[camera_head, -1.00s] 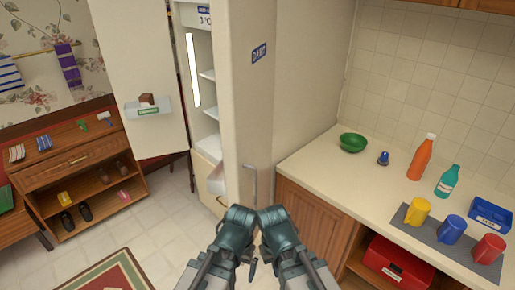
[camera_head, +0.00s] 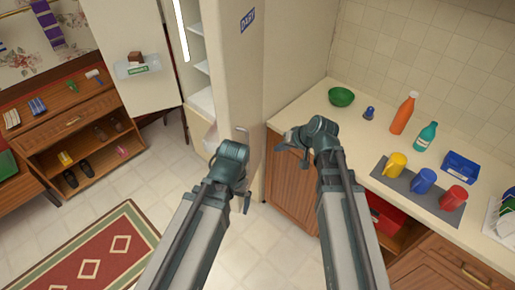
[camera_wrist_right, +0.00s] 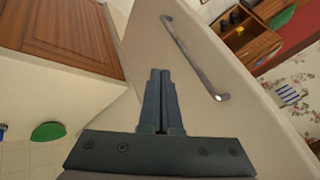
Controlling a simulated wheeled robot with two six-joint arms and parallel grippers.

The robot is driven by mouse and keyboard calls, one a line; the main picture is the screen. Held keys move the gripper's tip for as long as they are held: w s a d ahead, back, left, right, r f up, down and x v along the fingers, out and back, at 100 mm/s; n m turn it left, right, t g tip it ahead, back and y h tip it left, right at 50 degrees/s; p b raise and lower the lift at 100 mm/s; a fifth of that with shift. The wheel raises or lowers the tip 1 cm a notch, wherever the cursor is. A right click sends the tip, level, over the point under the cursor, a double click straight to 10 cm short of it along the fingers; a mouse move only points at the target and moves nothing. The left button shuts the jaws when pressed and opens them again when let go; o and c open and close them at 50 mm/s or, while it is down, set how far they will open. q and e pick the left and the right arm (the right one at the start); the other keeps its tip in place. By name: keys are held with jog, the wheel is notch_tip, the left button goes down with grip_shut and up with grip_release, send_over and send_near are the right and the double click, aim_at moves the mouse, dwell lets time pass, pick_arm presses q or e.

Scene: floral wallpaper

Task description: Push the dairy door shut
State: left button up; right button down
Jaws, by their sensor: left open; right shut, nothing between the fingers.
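The cream dairy door (camera_head: 232,70) carries a blue DAIRY label (camera_head: 248,20) and stands open beside the lit fridge interior (camera_head: 203,100). Its upright metal handle (camera_head: 241,131) shows just above my left gripper (camera_head: 229,160), whose fingers are mostly hidden by its own wrist. My right gripper (camera_head: 292,136) is right of the door, in front of the counter cabinet. In the right wrist view, my right gripper (camera_wrist_right: 160,100) is shut and empty, pointing at the cream door panel (camera_wrist_right: 190,95) beside the handle (camera_wrist_right: 193,55). Contact with the door cannot be told.
Another open door (camera_head: 128,50) with a small shelf stands at left. The counter (camera_head: 310,110) at right holds a green bowl (camera_head: 341,96), bottles, and mugs on a grey mat. A wooden shoe cabinet (camera_head: 75,125) and a red rug (camera_head: 95,262) lie left. The floor between is clear.

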jog(key=w+a+f+b, duration=0.5)
jog(key=a+f+b, duration=0.3)
dwell(0.4)
jog(key=shift+a, duration=0.2)
